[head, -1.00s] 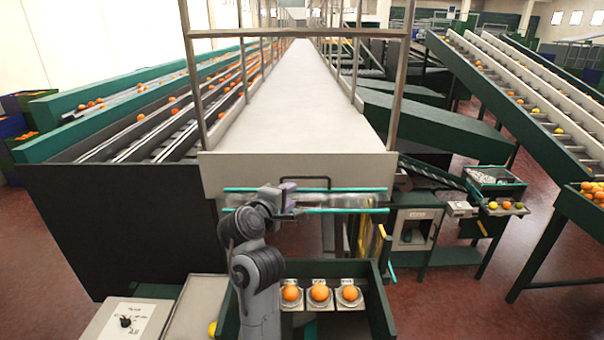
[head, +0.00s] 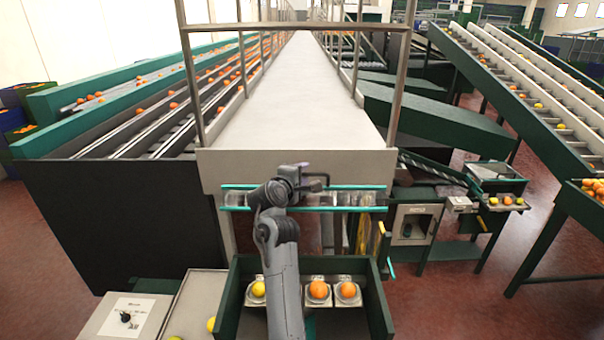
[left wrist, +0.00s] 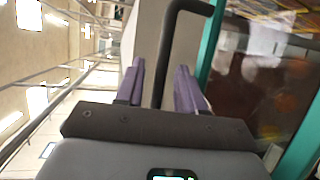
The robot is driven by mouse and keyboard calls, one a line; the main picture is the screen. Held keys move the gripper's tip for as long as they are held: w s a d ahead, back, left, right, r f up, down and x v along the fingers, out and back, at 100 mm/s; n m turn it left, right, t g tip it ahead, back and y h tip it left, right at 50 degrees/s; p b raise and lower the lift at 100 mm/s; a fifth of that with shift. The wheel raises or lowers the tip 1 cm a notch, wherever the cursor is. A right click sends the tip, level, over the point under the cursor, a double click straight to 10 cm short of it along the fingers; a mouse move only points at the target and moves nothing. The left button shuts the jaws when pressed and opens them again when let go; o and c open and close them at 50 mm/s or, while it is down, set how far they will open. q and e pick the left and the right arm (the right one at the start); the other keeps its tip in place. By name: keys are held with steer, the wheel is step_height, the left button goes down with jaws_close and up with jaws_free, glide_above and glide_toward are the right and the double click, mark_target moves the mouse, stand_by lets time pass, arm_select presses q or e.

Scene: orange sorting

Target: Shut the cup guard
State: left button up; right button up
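The cup guard (head: 345,199) is a clear panel between two teal rails, across the front of the white conveyor's end. Its black bar handle (head: 324,179) stands at the upper rail. In the left wrist view the handle (left wrist: 183,50) runs down between my two purple fingers, with a teal rail (left wrist: 208,45) and the clear panel on the right. My left gripper (head: 303,176) is at the left part of the handle, its fingers apart on either side of the bar, with gaps visible. My right gripper is not in view.
Below the guard, a green tray (head: 375,300) holds fruit in white cups, partly hidden by my left arm. A control box with a dark knob (head: 125,317) stands at the lower left. A grey cabinet (head: 416,225) stands right of the guard. Metal rail posts (head: 403,75) rise above the conveyor.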

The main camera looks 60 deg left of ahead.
arm_select(q)
steer(key=shift+w, duration=0.15)
steer(key=c, duration=0.7)
jaws_close()
